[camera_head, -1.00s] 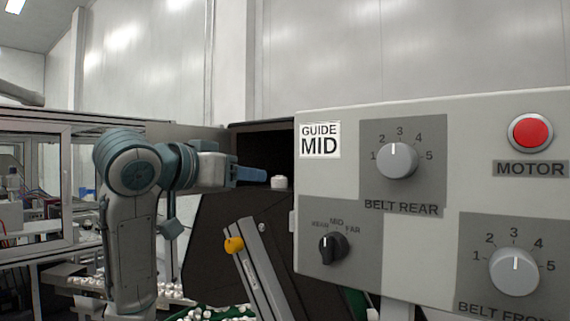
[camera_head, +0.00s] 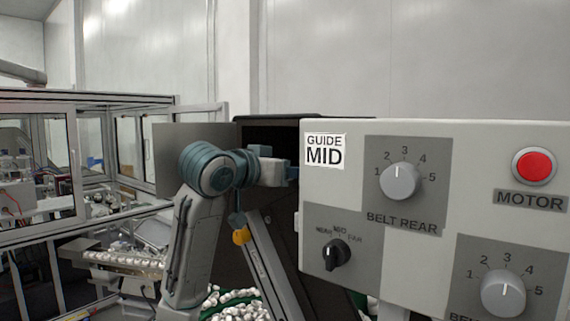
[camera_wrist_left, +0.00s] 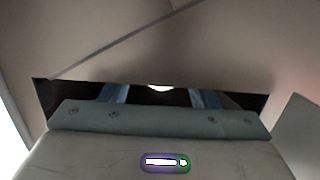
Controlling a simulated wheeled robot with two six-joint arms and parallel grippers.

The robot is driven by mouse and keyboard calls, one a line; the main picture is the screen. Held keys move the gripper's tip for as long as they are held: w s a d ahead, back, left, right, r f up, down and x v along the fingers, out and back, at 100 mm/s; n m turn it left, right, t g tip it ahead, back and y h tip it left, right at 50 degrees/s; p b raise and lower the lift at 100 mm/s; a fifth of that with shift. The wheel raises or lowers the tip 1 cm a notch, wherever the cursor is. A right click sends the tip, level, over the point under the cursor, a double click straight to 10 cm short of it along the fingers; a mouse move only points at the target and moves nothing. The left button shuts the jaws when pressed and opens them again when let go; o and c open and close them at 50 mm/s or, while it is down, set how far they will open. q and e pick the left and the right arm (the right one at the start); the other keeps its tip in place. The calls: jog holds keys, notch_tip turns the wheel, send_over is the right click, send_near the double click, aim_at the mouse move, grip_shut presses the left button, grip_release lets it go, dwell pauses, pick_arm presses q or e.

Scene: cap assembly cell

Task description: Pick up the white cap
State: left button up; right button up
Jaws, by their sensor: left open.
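My left gripper (camera_head: 291,173) reaches in from the left in the head view, and its fingertips run behind the left edge of the control panel. In the left wrist view its two blue fingers (camera_wrist_left: 160,94) stand apart. A small bright white piece (camera_wrist_left: 160,87), which looks like the white cap, shows between and beyond them. Only a sliver of it shows above the gripper body, and I cannot tell whether the fingers touch it. No single cap shows at the gripper in the head view. My right gripper is in neither view.
The grey control panel (camera_head: 350,275) with knobs and a red motor button (camera_head: 534,166) fills the right side. Many white caps (camera_head: 235,305) lie in a green-rimmed container below.

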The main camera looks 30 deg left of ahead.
pick_arm(q)
jog(key=shift+w+f, duration=0.1)
jog(key=shift+w, duration=0.2)
jog(key=shift+s, duration=0.2)
jog(key=c, duration=0.6)
jog(key=shift+c, duration=0.8)
jog(key=shift+w, duration=0.1)
